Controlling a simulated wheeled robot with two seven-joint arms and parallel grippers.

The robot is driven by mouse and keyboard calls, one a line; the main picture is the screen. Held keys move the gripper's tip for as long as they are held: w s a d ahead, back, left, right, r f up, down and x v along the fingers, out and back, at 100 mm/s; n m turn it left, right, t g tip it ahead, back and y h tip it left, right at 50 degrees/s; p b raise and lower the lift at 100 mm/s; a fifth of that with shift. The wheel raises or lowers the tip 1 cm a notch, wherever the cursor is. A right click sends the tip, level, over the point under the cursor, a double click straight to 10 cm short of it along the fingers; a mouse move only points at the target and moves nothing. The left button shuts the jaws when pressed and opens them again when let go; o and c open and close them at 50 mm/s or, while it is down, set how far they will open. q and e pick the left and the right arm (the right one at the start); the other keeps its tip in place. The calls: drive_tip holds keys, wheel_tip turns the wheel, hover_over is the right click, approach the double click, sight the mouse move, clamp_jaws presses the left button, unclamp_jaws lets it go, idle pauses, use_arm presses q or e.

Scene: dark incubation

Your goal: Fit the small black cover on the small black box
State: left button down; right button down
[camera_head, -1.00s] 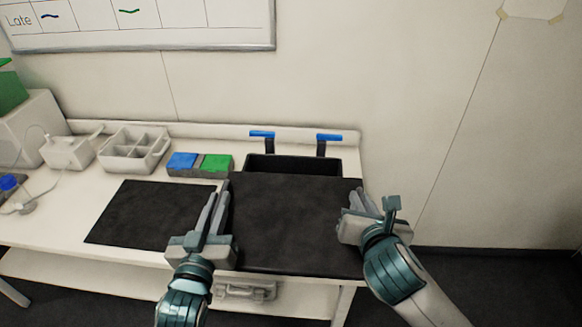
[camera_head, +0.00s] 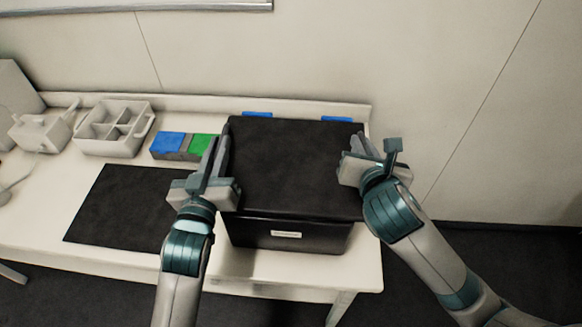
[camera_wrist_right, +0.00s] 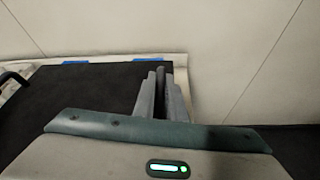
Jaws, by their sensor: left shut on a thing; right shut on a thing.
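The black cover (camera_head: 290,165) is a flat dark panel, held between both grippers over the black box (camera_head: 250,236). The box's front wall with a white label shows below the cover's front edge; its opening is hidden. I cannot tell whether the cover rests on the rim. My left gripper (camera_head: 216,152) is shut on the cover's left edge. My right gripper (camera_head: 356,150) is shut on its right edge. The right wrist view shows the right fingers (camera_wrist_right: 161,95) at the edge of the cover (camera_wrist_right: 85,95).
Two blue handles (camera_head: 257,114) (camera_head: 336,119) show just behind the cover. A black mat (camera_head: 120,215) lies left on the white table. A rack with a blue block (camera_head: 167,142) and green block (camera_head: 200,146), and a grey caddy (camera_head: 113,130), stand behind it.

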use_arm(q)
drive_tip(key=shift+s+a+r, duration=0.1)
drive_tip(key=shift+r, duration=0.05)
use_arm(e)
drive_tip(key=shift+s+r, duration=0.1)
drive_tip(key=shift+s, duration=0.05)
